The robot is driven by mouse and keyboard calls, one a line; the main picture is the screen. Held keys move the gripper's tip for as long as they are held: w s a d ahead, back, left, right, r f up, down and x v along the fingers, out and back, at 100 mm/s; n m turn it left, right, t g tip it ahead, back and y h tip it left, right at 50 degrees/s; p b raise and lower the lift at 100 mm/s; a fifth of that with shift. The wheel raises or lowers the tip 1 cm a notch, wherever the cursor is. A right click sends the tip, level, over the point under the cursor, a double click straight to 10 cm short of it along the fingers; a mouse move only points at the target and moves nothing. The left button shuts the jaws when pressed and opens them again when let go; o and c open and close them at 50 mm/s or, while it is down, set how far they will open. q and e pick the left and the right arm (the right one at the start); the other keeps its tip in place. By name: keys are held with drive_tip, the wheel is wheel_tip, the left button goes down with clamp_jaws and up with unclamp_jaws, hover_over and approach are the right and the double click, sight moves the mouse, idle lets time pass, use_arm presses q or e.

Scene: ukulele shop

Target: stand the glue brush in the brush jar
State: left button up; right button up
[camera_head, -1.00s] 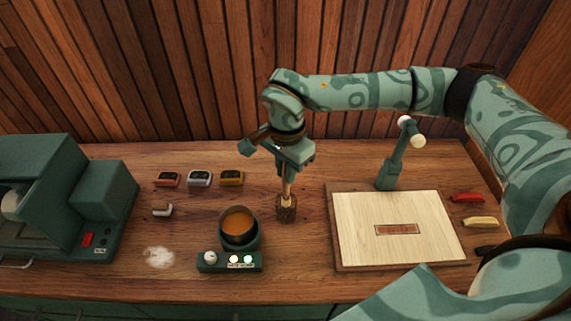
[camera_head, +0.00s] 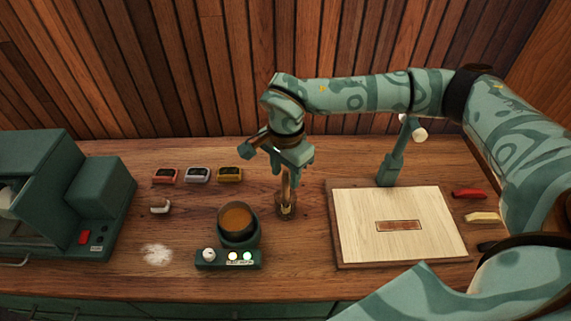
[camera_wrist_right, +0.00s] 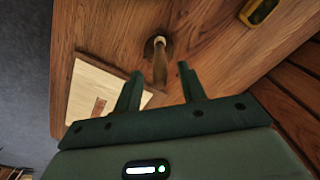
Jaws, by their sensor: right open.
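The glue brush (camera_head: 286,190) stands nearly upright under my right gripper (camera_head: 288,170), its lower end in the small brown brush jar (camera_head: 286,211). In the right wrist view the brush's wooden handle (camera_wrist_right: 160,68) points up toward the gripper, and its pale lower part meets the dark jar (camera_wrist_right: 150,47). My right gripper (camera_wrist_right: 160,82) is open, with its fingers apart on either side of the handle's top and no visible grip on it. The bristles are hidden in the jar. My left gripper is not in view.
A pot of brown glue (camera_head: 237,220) on a control box (camera_head: 228,259) stands close left of the jar. A board with a pale panel (camera_head: 350,220) lies to the right, a green lamp-like stand (camera_head: 391,165) behind it. A green machine (camera_head: 100,205) fills the left.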

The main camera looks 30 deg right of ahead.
wheel_tip(320, 180, up, 16)
drive_tip(key=p, duration=0.1)
drive_tip(key=shift+r, duration=0.15)
idle(0.8)
